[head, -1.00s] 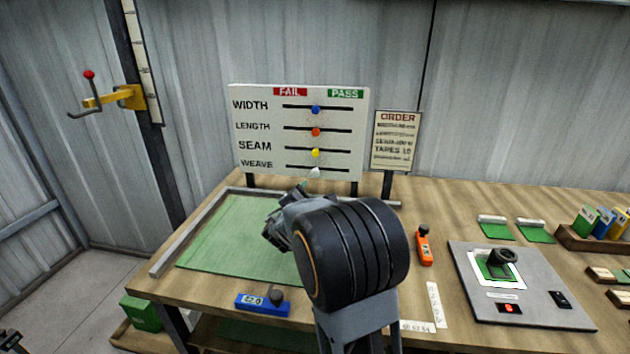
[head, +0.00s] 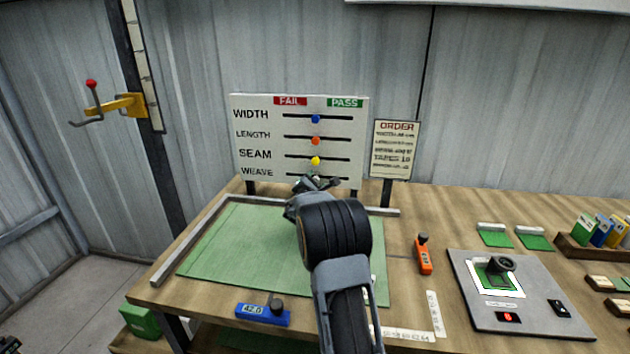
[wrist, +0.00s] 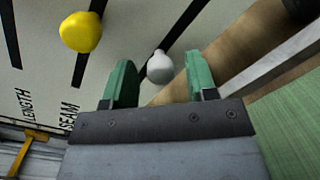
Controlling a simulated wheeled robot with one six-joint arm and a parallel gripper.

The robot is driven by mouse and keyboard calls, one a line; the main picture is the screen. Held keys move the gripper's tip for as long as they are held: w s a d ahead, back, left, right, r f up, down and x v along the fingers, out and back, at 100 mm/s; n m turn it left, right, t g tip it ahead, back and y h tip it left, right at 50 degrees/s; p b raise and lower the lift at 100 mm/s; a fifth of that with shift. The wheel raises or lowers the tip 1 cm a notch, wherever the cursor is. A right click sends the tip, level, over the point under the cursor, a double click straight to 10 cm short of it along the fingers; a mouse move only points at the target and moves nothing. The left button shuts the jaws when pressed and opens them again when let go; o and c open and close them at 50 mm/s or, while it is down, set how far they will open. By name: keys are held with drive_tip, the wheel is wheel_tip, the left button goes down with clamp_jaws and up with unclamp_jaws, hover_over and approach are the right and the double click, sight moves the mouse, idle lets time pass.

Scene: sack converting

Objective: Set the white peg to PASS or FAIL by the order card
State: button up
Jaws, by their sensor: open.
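The white board (head: 255,150) stands at the back of the bench with FAIL and PASS headings and slots for WIDTH, LENGTH, SEAM and WEAVE. In the wrist view the white peg (wrist: 160,67) lies just beyond and between my open green fingertips, with nothing gripped. In the head view my gripper (head: 316,183) is at the WEAVE row and hides the white peg. The yellow peg (wrist: 82,32) is up and left of the fingers. Blue (head: 315,119), orange (head: 315,141) and yellow pegs sit near mid-slot. The order card (head: 395,150) stands right of the board; its small print is blurred.
A green mat (head: 225,250) with a metal edge lies below the board. A blue tool (head: 262,314) and an orange tool (head: 423,256) lie on the bench. A grey plate (head: 470,300) with a black loupe-like piece is at right.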

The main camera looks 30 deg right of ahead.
drive_tip(key=shift+w+d, duration=0.35)
drive_tip(key=shift+d, duration=0.05)
drive_tip(key=shift+c, duration=0.3)
clamp_jaws()
